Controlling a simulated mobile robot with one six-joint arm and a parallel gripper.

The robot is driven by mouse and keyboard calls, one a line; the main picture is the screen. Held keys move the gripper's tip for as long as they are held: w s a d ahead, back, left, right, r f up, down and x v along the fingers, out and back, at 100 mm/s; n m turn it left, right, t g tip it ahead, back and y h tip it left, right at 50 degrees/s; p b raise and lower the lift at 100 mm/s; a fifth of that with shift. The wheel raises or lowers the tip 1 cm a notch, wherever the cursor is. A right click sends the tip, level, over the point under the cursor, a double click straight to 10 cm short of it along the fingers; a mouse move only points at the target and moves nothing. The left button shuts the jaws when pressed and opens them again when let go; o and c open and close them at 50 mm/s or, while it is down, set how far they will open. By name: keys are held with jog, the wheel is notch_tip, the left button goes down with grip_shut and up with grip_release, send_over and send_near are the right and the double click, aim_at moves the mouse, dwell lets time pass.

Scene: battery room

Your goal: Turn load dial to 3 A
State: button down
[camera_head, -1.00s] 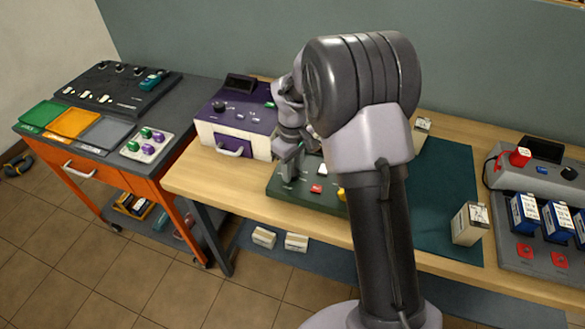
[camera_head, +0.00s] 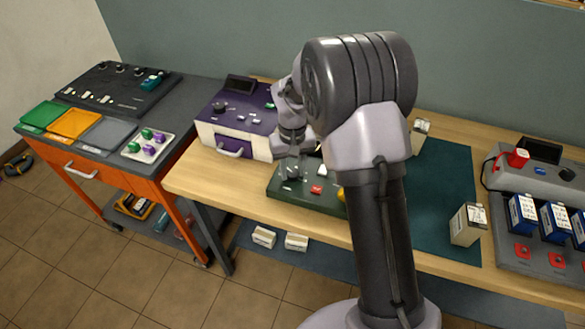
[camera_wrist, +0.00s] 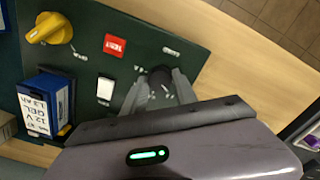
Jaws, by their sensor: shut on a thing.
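The load dial appears to be the dark round knob (camera_wrist: 161,74) on the dark green test panel (camera_wrist: 195,42). In the wrist view the knob sits between the two grey fingers of my gripper (camera_wrist: 159,84), which is shut on it. In the head view my gripper (camera_head: 292,170) reaches down to the left part of the panel (camera_head: 308,200). The marks around the dial are too small and partly covered, so its setting cannot be read. A red TEST button (camera_wrist: 115,45), a white rocker or display (camera_wrist: 105,89) and a yellow knob (camera_wrist: 49,28) share the panel.
The purple-topped device (camera_head: 238,112) is left of my gripper. A cream battery (camera_head: 468,224) stands on the green mat (camera_head: 446,190) at right. Bare wood (camera_head: 235,184) lies in front.

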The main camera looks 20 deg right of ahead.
jog(key=m, duration=0.4)
jog(key=shift+m, duration=0.3)
jog(key=m, duration=0.5)
jog(key=shift+b, duration=0.4)
jog(key=m+b, duration=0.1)
jog(key=m, duration=0.4)
jog(key=shift+m, duration=0.4)
jog(key=m+b, duration=0.1)
jog(key=m, duration=0.3)
jog(key=shift+m, duration=0.4)
jog(key=c, duration=1)
grip_release()
jog(key=shift+o, duration=0.2)
